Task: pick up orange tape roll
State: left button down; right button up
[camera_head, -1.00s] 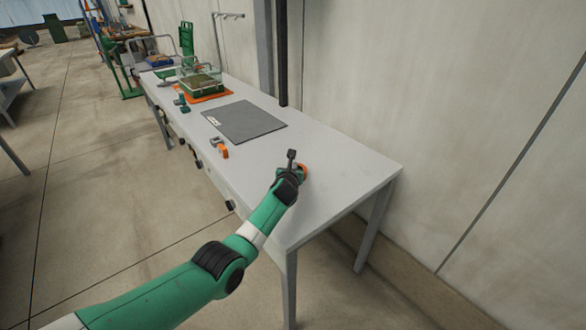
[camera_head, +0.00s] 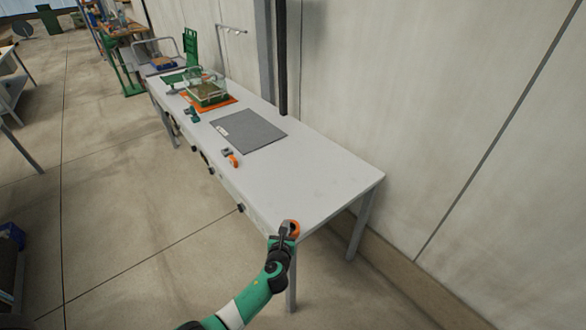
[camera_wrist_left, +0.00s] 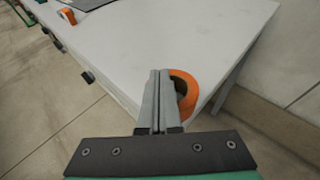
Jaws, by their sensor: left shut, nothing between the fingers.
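An orange tape roll (camera_head: 294,228) with a dark centre is at the near end of the white table, close to its edge. It also shows in the left wrist view (camera_wrist_left: 190,88), just right of my fingers and partly hidden behind them. My left gripper (camera_head: 285,224) is over the table's near corner, left of the roll. In the left wrist view its fingers (camera_wrist_left: 160,72) are shut together with nothing between them. I cannot tell whether they touch the roll. A second orange roll-like item (camera_head: 233,160) lies farther back by the table's left edge. My right gripper is not in view.
The white table (camera_head: 325,175) is clear between the roll and the grey mat (camera_head: 255,132). A clear-walled bin (camera_head: 208,90) stands on an orange mat farther back. A dark post (camera_head: 281,60) and wall run along the right side.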

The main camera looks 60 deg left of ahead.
pick_arm(q)
jog(key=shift+s+d+f, duration=0.2)
jog(key=shift+s+d, duration=0.3)
jog(key=shift+d, duration=0.1)
jog(key=shift+s+d+f, duration=0.15)
jog(key=shift+s+d, duration=0.35)
jog(key=shift+d, duration=0.1)
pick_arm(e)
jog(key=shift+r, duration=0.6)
